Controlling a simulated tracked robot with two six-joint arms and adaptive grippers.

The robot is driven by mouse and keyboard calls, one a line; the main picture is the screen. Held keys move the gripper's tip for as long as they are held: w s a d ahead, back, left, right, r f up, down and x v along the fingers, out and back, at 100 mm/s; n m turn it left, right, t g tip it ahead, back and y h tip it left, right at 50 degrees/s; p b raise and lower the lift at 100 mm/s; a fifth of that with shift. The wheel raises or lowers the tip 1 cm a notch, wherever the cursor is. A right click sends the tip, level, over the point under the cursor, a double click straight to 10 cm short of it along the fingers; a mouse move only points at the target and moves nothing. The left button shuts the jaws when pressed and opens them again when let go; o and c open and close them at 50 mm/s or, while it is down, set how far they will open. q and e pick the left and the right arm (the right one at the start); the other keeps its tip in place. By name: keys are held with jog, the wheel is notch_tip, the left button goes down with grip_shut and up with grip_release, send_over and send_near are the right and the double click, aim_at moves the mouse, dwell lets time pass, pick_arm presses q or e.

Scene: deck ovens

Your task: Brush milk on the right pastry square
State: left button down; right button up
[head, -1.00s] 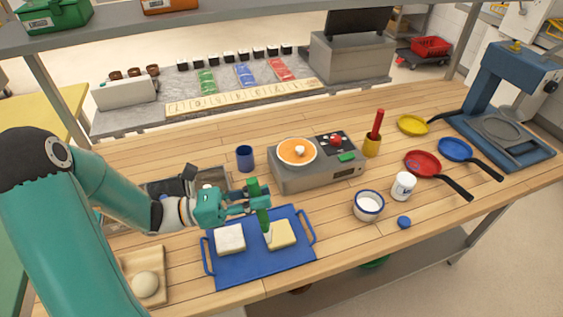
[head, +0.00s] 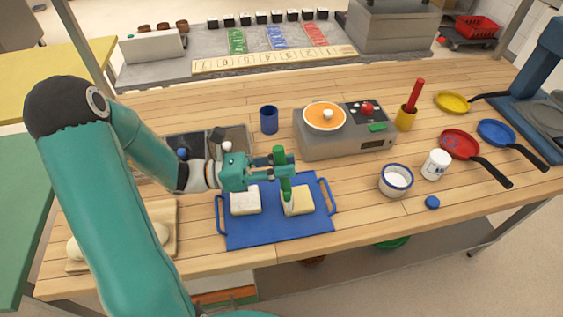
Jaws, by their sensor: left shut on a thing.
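My left gripper (head: 275,169) is shut on the green handle of a brush (head: 281,159), which it holds upright with the bristle end down. The right pastry square (head: 303,201) lies on the blue tray (head: 270,233), and the brush's lower end is at its left part; I cannot tell whether it touches. The left pastry square (head: 245,200), paler, lies on the same tray, partly under the gripper. A white bowl with a blue rim (head: 396,181) holds something white, perhaps milk. My right gripper is not in view.
A grey cooker (head: 340,143) with an orange round top stands behind the tray. A blue cup (head: 269,120), a white jar (head: 436,164) and a blue lid (head: 432,202) stand around. Red, blue and yellow pans lie at right. Wood between tray and bowl is clear.

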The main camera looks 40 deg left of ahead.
pick_arm(q)
jog(key=shift+f+b, duration=0.35)
jog(key=shift+f, duration=0.05)
dwell(0.9)
jog(key=shift+d, duration=0.1)
jog(key=shift+w+d, duration=0.2)
jog(key=shift+d, duration=0.75)
jog(key=shift+f+x, duration=0.2)
jog(key=shift+x, duration=1.05)
jog(key=shift+w, duration=0.1)
jog(key=shift+a, duration=0.15)
jog(key=shift+w+a+p, duration=0.3)
jog(key=shift+a+p, duration=0.05)
jog(key=shift+a, duration=0.05)
